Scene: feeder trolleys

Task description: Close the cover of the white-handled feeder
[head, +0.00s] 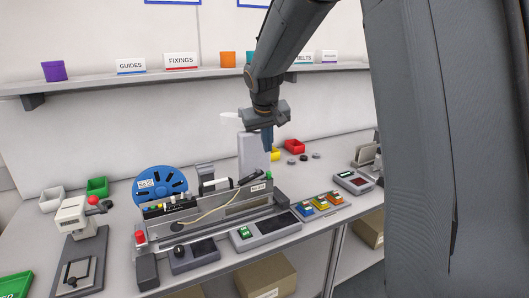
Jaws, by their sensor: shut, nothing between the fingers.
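A feeder machine (250,205) stands on the bench in the middle, with a blue reel (160,186) at its left end. A white cylindrical handle (215,185) lies along its top, and a black handle is to its right. A pale flat panel (252,158) stands upright behind the machine; it looks like a raised cover, but I cannot tell its hinge. A white rounded piece (232,120) shows left of my wrist; what it joins is unclear. My gripper (268,146) is shut and empty, pointing down in front of the panel's upper right part.
A press-like device (78,235) stands at the left. Red, yellow and green bins lie around the bench. A control box (265,230) and coloured switches (320,205) sit along the front. A shelf (100,80) with labelled signs runs above the bench.

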